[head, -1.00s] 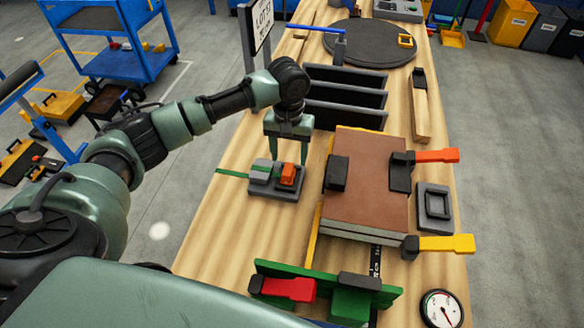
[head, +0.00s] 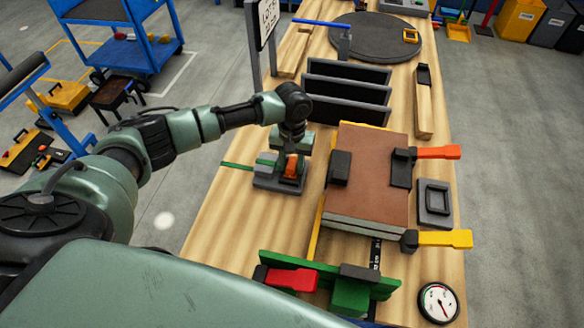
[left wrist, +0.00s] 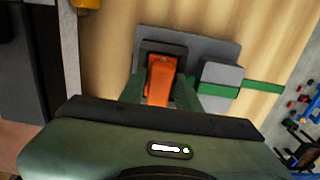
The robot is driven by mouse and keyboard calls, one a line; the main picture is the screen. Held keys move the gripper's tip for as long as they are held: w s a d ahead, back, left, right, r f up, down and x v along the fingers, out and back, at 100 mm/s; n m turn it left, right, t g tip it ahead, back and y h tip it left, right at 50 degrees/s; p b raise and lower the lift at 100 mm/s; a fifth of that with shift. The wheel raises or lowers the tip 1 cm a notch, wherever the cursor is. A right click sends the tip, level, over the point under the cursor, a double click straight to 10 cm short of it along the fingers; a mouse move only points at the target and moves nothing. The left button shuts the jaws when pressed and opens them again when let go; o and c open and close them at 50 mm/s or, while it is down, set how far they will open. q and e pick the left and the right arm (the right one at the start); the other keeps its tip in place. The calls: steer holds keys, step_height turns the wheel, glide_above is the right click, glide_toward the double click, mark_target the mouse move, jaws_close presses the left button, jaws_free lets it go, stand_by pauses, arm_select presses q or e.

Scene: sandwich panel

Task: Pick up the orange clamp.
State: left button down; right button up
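A small orange piece (head: 291,166) sits upright in a grey block fixture (head: 265,184) on the wooden bench; it also shows in the left wrist view (left wrist: 160,80). Another clamp with an orange handle (head: 438,152) grips the right edge of the brown panel (head: 368,180). My left gripper (head: 292,172) is down over the fixture. In the left wrist view its green fingers (left wrist: 161,86) stand apart on either side of the orange piece, which looks narrower than the gap. The arm partly hides the piece in the head view. My right gripper is not in view.
Black upright slots (head: 345,95) stand just behind the fixture. A yellow-handled clamp (head: 440,239) is on the panel's near right corner. A red-handled clamp (head: 290,279) is on the green rail (head: 325,272) in front. Bare bench lies left of the fixture.

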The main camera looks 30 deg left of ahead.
arm_select(q)
steer(key=shift+r, duration=0.1)
steer(key=shift+w+r, duration=0.1)
steer(key=shift+r, duration=0.3)
step_height(320, 180, up, 19)
steer(key=b, duration=0.3)
step_height(320, 180, up, 5)
steer(key=p, duration=0.7)
glide_above(292, 163)
steer(key=shift+b, duration=0.3)
